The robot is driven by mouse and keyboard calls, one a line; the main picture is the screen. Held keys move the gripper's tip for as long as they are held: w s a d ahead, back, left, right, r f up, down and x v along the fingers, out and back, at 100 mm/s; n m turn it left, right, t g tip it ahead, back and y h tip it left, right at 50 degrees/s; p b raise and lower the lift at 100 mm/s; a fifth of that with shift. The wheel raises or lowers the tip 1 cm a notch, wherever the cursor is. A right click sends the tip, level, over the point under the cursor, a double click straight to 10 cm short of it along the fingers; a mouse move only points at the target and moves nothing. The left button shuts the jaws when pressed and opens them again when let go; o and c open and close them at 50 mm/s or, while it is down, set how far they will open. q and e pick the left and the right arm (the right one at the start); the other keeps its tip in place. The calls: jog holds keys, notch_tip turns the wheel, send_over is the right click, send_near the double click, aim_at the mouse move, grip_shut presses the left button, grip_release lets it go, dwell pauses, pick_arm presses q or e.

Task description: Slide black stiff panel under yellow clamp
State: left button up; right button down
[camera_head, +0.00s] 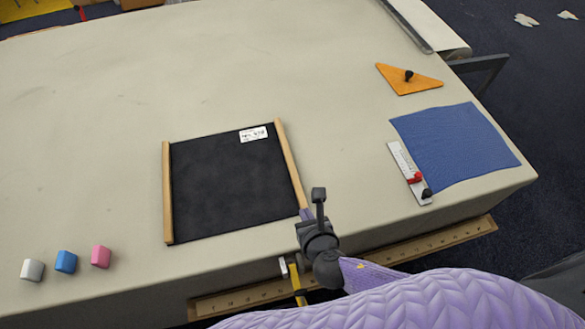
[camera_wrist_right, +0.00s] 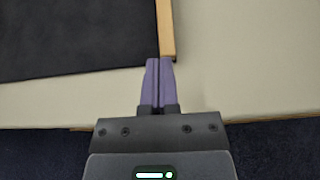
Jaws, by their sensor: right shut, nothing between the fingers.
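The black stiff panel (camera_head: 232,190) lies flat on the cloth table, with a white label at its top right. Light wooden strips run along its left (camera_head: 168,190) and right (camera_head: 289,165) sides. A yellow clamp-like piece (camera_head: 297,284) shows at the table's front edge, below the panel and apart from it; my right arm partly covers it. My right gripper (camera_head: 305,214) is shut and empty, its purple fingertips at the near end of the right strip. The right wrist view shows the fingertips (camera_wrist_right: 160,64) together at the strip's end, beside the panel's corner (camera_wrist_right: 135,50). My left gripper is out of view.
A long wooden ruler (camera_head: 420,250) runs along the table's front side. White, blue and pink blocks (camera_head: 66,262) sit at the front left. A blue cloth (camera_head: 455,145), a small white ruler-like strip (camera_head: 405,168) and an orange triangle (camera_head: 408,84) lie right.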

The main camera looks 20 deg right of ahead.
aim_at(291, 172)
jog(key=w+b, duration=0.1)
jog(key=w, duration=1)
jog(key=shift+w+f+b, duration=0.1)
jog(key=shift+w+b, duration=0.1)
jog(key=shift+b, duration=0.2)
jog(key=shift+w+f+b, duration=0.3)
jog(key=shift+f+b, duration=0.25)
jog(key=shift+f, duration=0.15)
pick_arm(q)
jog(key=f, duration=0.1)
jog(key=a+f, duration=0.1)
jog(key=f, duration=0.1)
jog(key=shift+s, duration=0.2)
pick_arm(e)
jog(key=shift+s, duration=0.2)
jog(key=shift+s+f, duration=0.1)
